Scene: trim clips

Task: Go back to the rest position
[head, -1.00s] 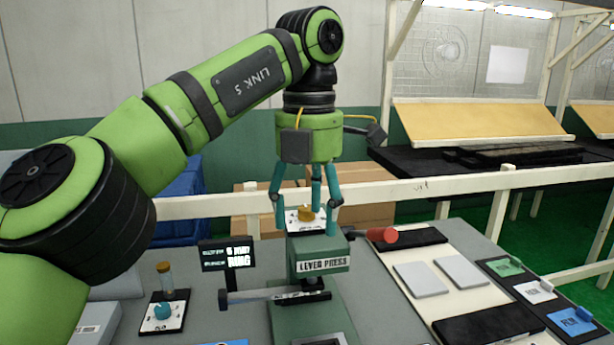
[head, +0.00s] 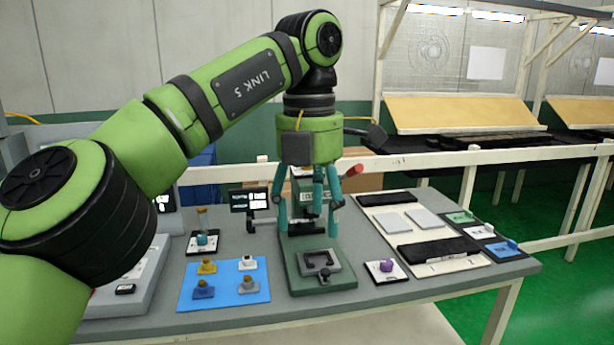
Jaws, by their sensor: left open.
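My left gripper (head: 309,226) shows in the head view with its teal fingers pointing down. It is open, with nothing seen between the fingers. In the picture it overlaps the green lever press (head: 306,190), whose red-tipped lever shows at its right. I cannot tell how far the gripper is from the press. The press base (head: 310,283) on the table bears a grey clamp-like frame (head: 319,266). My left arm comes in from the left and hides part of the table. My right gripper is not in view.
A blue mat (head: 224,297) with several small knobbed pieces lies on the grey table. A purple piece (head: 387,266) sits on a card right of the press. A small display (head: 249,200) stands left. Pale tiles (head: 421,218) and coloured clips (head: 460,217) lie right. A white rail (head: 430,164) runs behind.

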